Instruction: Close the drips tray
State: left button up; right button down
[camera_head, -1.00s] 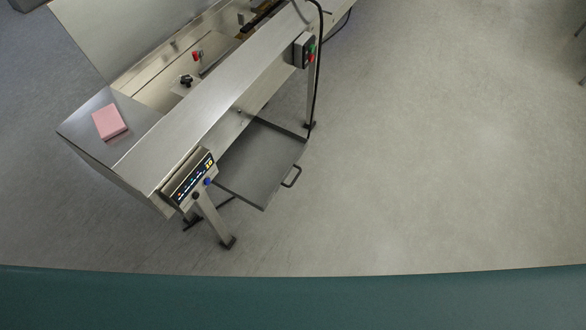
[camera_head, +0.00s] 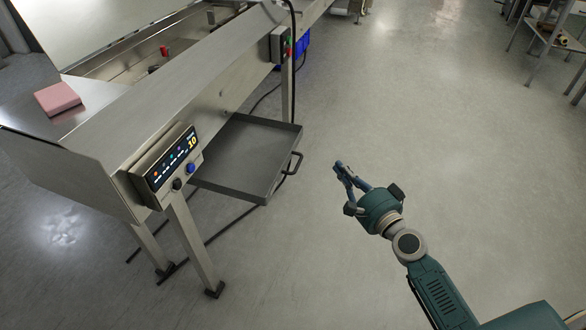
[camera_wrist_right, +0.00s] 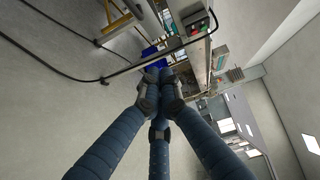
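The drip tray (camera_head: 243,152) is a shallow dark grey metal tray under the flow wrapper, pulled out toward the right. Its dark handle (camera_head: 293,164) is on the right side. My right gripper (camera_head: 341,170) is to the right of the handle, apart from it and empty. Its blue fingers come together at the tips in the right wrist view (camera_wrist_right: 160,82). I cannot make out the tray in the right wrist view. My left gripper is not in view.
The steel flow wrapper (camera_head: 165,90) has a control panel (camera_head: 166,168) on the front above a leg (camera_head: 195,245). A pink block (camera_head: 57,98) lies on its left surface. Blue crates (camera_head: 303,44) stand behind. Cables run on the floor.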

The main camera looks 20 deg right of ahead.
pick_arm(q)
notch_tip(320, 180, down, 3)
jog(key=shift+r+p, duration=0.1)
jog(key=shift+p, duration=0.45)
pick_arm(e)
jog(key=w+a, duration=0.2)
jog(key=w, duration=0.4)
jog(key=w+a+r, duration=0.1)
jog(key=w+a, duration=0.2)
jog(key=w, duration=0.3)
jog(key=shift+a+r, duration=0.3)
jog(key=shift+a, duration=0.05)
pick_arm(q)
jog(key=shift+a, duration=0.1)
pick_arm(e)
jog(key=shift+w, duration=0.15)
